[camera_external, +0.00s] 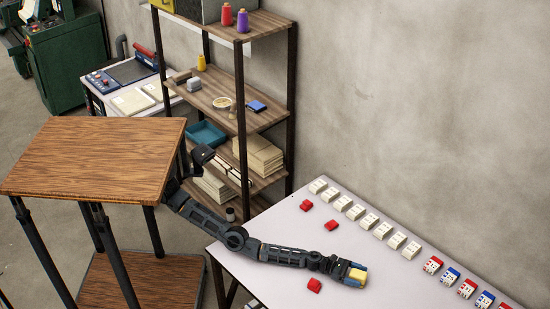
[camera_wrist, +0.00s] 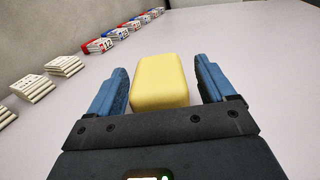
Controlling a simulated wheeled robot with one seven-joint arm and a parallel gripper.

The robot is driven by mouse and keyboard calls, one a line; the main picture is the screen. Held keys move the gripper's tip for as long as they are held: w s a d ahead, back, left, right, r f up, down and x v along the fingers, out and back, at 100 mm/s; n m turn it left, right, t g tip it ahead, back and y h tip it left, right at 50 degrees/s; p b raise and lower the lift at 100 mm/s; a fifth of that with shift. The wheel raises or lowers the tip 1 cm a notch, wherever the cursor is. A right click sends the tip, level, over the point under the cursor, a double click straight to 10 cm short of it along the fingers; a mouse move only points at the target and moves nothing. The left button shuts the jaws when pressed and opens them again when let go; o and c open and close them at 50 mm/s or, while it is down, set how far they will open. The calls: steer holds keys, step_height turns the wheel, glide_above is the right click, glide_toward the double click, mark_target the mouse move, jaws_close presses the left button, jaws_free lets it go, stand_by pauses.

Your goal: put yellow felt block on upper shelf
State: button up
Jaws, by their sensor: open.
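The yellow felt block (camera_wrist: 160,80) lies on the white table between the two blue fingers of my gripper (camera_wrist: 162,88) in the wrist view. My gripper is open, with a small gap showing on each side of the block. In the external view the block (camera_external: 356,277) shows at the tip of my outstretched arm, between the fingers of my gripper (camera_external: 357,272). The shelf unit stands at the back, with its upper shelf (camera_external: 262,22) holding a red spool (camera_external: 227,15) and a purple spool (camera_external: 243,21).
The white table (camera_external: 375,245) also bears red blocks (camera_external: 331,225), a row of white stacks (camera_external: 369,221) and red and blue numbered blocks (camera_external: 450,276) along the wall side. The middle shelf (camera_external: 262,118) holds a blue item (camera_external: 257,106). A wooden-topped table (camera_external: 95,158) stands at left.

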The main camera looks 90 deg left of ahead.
steer(key=shift+r, duration=0.1)
steer(key=shift+s+r+p, duration=0.2)
steer(key=shift+p, duration=0.6)
steer(key=p+v, duration=0.2)
steer(key=p, duration=0.2)
steer(key=shift+s+a+r, duration=0.1)
steer(key=shift+s+r, duration=0.05)
steer(key=p+v, duration=0.7)
steer(key=p, duration=0.2)
steer(key=shift+s+a+p, duration=0.2)
steer(key=shift+s+p, duration=0.1)
steer(key=shift+s, duration=0.05)
steer(key=shift+s+a+f+p, duration=0.3)
steer(key=shift+s+p, duration=0.15)
steer(key=shift+s, duration=0.25)
